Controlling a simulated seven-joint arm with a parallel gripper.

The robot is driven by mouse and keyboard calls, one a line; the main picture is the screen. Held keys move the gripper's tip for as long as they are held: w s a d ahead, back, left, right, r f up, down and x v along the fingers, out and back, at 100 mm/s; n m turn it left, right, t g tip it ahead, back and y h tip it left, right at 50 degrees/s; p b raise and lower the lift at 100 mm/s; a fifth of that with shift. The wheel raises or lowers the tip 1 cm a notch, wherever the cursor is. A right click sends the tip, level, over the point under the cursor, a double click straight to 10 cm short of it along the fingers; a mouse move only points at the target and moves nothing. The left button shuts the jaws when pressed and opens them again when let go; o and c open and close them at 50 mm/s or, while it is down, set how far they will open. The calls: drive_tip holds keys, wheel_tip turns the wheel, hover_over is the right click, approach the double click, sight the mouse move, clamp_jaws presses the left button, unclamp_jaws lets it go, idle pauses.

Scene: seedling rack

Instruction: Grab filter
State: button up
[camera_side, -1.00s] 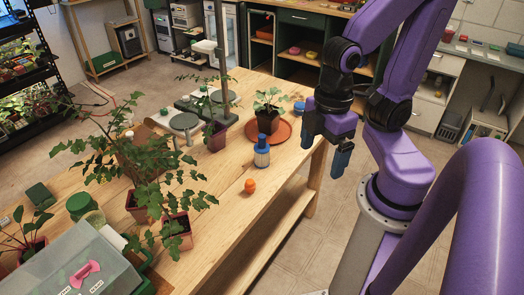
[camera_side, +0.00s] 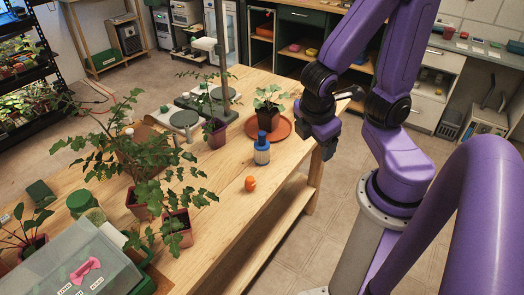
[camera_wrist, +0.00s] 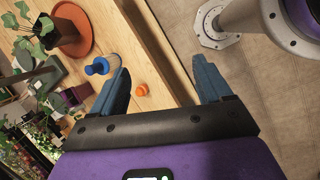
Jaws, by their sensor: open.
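A small bottle-shaped object with a blue top and a pale ribbed body (camera_side: 262,150) stands upright on the wooden bench; I take it to be the filter, though no label is readable. In the wrist view its blue top (camera_wrist: 97,67) shows left of my left finger. My gripper (camera_side: 318,140) is above the bench's right edge, to the right of the filter and apart from it. In the wrist view my gripper (camera_wrist: 160,65) has its two blue fingers spread wide with nothing between the tips.
A small orange object (camera_side: 250,183) lies on the bench in front of the filter. A potted plant stands on a terracotta saucer (camera_side: 283,129) behind it. Taller potted plants (camera_side: 175,230) and a grey-lidded box (camera_side: 75,265) fill the near left.

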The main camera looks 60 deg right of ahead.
drive_tip(key=w+d+f+n+t+h, duration=0.1)
drive_tip(key=w+d+n+t+h, duration=0.2)
drive_tip(key=w+d+h, duration=0.45)
drive_tip(key=n+t+y, duration=0.2)
drive_tip(key=n+t, duration=0.7)
drive_tip(key=n, duration=0.2)
hover_over(259, 150)
drive_tip(key=s+d, duration=0.2)
drive_tip(key=s, duration=0.1)
wheel_tip(259, 150, down, 8)
drive_tip(key=r, duration=0.1)
drive_tip(key=f+n+y, duration=0.1)
drive_tip(key=f, duration=0.2)
drive_tip(key=s+a+f+n+y, duration=0.1)
drive_tip(key=f+n+y, duration=0.1)
drive_tip(key=f, duration=0.1)
drive_tip(key=f+n+y, duration=0.1)
drive_tip(key=f+y, duration=0.1)
drive_tip(key=f, duration=0.1)
drive_tip(key=shift+s+a+f+n, duration=0.15)
drive_tip(key=shift+s+f+n, duration=0.05)
drive_tip(key=shift+f+n, duration=0.2)
drive_tip(key=shift+y, duration=0.25)
drive_tip(key=shift+x, duration=3.7)
drive_tip(key=c, duration=1)
